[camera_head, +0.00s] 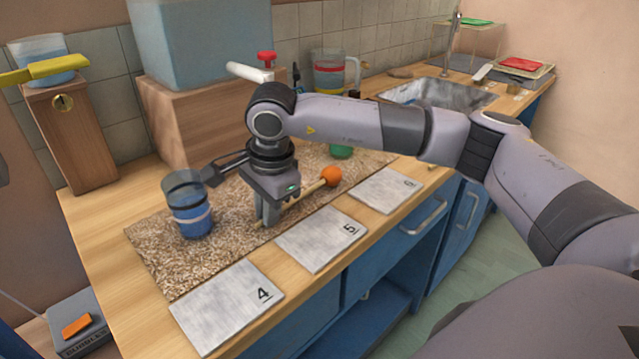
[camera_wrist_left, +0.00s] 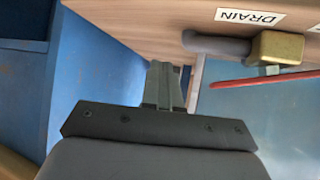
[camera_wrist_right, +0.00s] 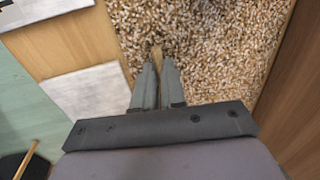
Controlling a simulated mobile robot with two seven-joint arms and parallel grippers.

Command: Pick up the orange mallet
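The orange mallet has a round orange head (camera_head: 331,175) and a thin wooden handle (camera_head: 305,192). It lies slanting over the speckled mat (camera_head: 160,265), with its head to the upper right. My right gripper (camera_head: 268,218) points down at the handle's near part. In the right wrist view its fingers (camera_wrist_right: 158,68) are close together, with the wooden handle tip between them. The head does not show in that view. Whether the handle touches the mat is unclear. My left gripper (camera_wrist_left: 164,72) is shut and empty, in front of the cabinet side, outside the head view.
A clear cup with blue liquid (camera_head: 192,215) stands left of my right gripper. A green object (camera_head: 342,151) is partly behind my arm. Metal plates marked 4 (camera_head: 226,305) and 5 (camera_head: 322,238) line the counter's front. A wooden block (camera_head: 205,125) carries a large tank behind.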

